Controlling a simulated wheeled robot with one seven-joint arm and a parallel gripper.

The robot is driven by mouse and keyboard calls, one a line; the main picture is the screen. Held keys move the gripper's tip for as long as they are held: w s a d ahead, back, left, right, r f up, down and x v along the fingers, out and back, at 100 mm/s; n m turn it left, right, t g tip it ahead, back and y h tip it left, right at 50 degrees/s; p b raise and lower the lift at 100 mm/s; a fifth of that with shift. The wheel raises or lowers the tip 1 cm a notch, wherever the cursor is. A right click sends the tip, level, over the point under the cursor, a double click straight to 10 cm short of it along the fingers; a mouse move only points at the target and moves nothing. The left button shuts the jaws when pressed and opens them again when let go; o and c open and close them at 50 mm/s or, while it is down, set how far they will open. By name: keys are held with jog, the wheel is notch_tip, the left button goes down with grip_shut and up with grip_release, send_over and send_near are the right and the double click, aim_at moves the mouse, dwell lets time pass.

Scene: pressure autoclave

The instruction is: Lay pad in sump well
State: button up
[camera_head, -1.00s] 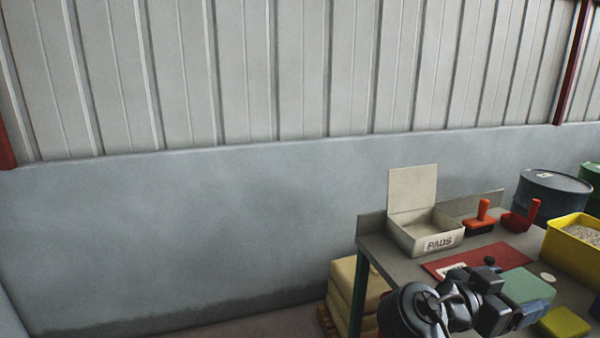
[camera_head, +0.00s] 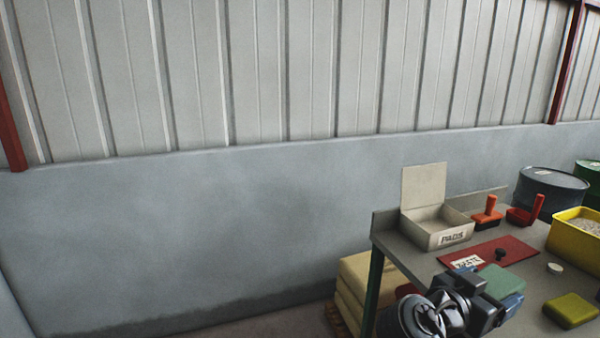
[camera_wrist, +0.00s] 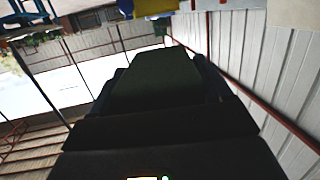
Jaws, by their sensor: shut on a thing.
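A green pad (camera_head: 502,280) is held in my gripper (camera_head: 512,303), whose bluish fingers are shut on it. In the head view the gripper and pad are at the lower right, in front of the workbench. In the wrist view the pad (camera_wrist: 155,75) is a dark green slab stretching ahead between the fingers, and it looks flat. The gap between pad and bench top cannot be judged. No sump well can be made out in either view.

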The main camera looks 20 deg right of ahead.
jog(key=w+a+f+n+t+y, duration=0.25)
jog(key=f+n+t+y, duration=0.2)
jog(key=f, duration=0.25)
jog(key=w+a+f+n+t+y, duration=0.2)
jog(key=w+f+n+t+y, duration=0.15)
jog(key=f+n+t, duration=0.35)
jog(key=s+a+f+n+t+y, duration=0.1)
jog(key=s+a+f+n+y, duration=0.3)
jog(key=a+f+y, duration=0.4)
notch_tip(320, 180, down, 3)
jog(key=s+a, duration=0.1)
jog(key=a, duration=0.1)
jog(key=shift+s+a+f+t, duration=0.2)
jog(key=shift+a+t, duration=0.1)
jog(key=shift+t, duration=0.05)
